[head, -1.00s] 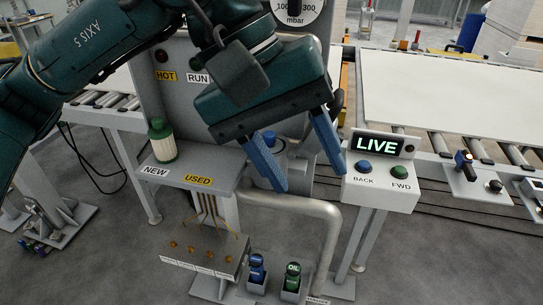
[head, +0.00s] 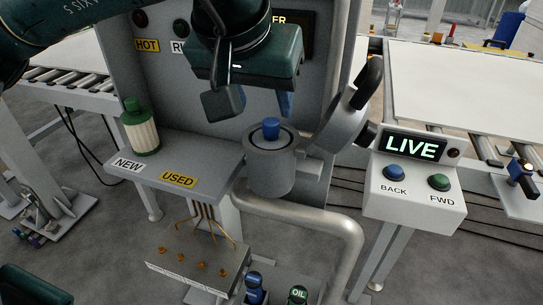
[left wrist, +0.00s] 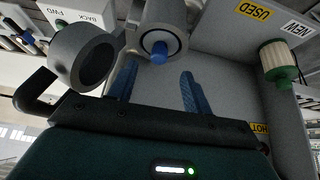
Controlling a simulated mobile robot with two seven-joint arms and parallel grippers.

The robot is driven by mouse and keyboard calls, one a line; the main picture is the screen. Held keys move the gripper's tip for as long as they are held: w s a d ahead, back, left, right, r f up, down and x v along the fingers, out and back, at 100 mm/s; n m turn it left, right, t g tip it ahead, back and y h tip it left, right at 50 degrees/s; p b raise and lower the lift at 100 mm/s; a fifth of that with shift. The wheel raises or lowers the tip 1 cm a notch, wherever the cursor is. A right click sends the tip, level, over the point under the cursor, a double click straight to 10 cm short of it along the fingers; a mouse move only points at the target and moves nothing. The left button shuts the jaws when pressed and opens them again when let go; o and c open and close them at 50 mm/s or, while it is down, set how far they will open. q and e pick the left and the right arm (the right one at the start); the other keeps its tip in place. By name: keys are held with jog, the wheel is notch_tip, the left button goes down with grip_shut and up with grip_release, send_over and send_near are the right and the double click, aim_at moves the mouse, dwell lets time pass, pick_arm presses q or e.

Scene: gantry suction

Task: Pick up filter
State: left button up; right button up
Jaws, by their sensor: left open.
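A cream pleated filter with a green cap and base (head: 142,130) stands upright on the grey shelf, behind the NEW label. It also shows at the right of the left wrist view (left wrist: 277,62). A blue-topped piece (head: 271,127) sits in the round grey housing (head: 270,172), its lid (head: 345,115) swung open to the right. The blue top shows in the left wrist view too (left wrist: 159,52). My left gripper (head: 264,103) is open and empty, its blue fingers behind and above the housing in the picture. My right gripper is not in view.
The shelf carries NEW (head: 128,165) and USED (head: 178,180) labels; the USED end is bare. A control box (head: 415,200) with a LIVE display stands right. A pipe (head: 330,225) bends below the housing. A panel (head: 175,90) stands behind.

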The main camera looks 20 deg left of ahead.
aim_at(270, 122)
pick_arm(q)
jog(key=shift+x, duration=2.9)
jog(key=shift+w, duration=0.15)
grip_shut()
jog(key=shift+r, duration=0.1)
